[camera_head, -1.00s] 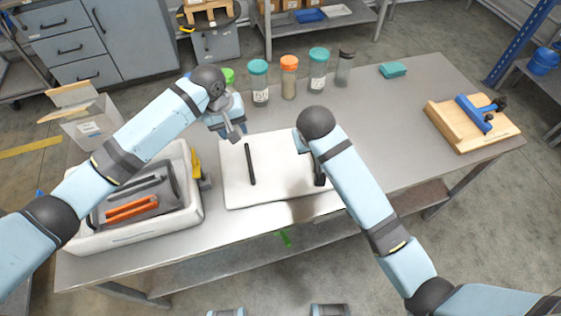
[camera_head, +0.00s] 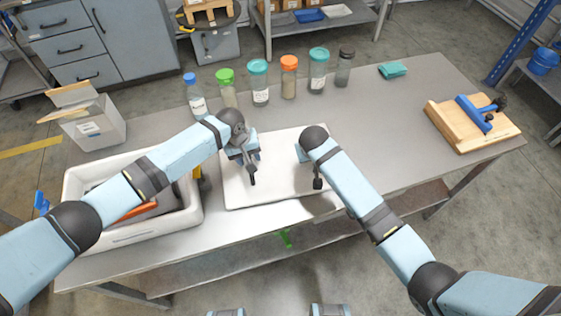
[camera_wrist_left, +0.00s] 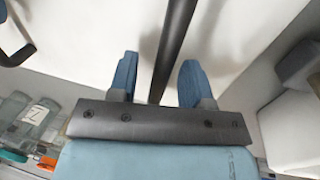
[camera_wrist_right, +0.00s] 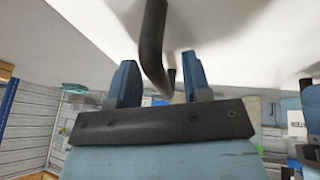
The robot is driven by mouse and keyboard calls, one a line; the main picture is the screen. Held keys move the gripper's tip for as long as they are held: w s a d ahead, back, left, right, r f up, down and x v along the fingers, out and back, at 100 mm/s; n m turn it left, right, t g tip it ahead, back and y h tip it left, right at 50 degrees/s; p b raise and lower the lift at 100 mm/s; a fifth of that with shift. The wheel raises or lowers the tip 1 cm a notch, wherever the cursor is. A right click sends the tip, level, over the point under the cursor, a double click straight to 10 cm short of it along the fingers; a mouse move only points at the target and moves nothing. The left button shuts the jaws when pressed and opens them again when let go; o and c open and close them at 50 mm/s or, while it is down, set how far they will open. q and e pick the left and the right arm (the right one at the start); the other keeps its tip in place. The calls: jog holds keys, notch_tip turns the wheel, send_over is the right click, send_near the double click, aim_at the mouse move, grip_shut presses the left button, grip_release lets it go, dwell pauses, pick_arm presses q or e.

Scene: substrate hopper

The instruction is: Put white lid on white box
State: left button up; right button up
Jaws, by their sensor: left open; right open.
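The white lid (camera_head: 283,168) lies flat on the metal table, with a dark bar handle near each side. The white box (camera_head: 160,229) stands left of it, open at the top, with dark and orange tools inside, partly hidden by my left arm. My left gripper (camera_head: 251,166) is open at the lid's left handle, which passes between its fingers in the left wrist view (camera_wrist_left: 157,78). My right gripper (camera_head: 314,172) is open at the right handle. In the right wrist view (camera_wrist_right: 158,82) that handle runs between its fingers. Neither gripper is closed on a handle.
Several jars (camera_head: 289,78) stand in a row behind the lid. An open carton (camera_head: 95,128) is at the back left. A wooden block with a blue tool (camera_head: 470,125) and a teal cloth (camera_head: 393,70) are on the right. The table between lid and block is clear.

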pick_arm(q)
grip_shut()
pick_arm(e)
grip_shut()
pick_arm(q)
jog(key=shift+r, duration=0.1)
pick_arm(e)
jog(key=shift+r, duration=0.1)
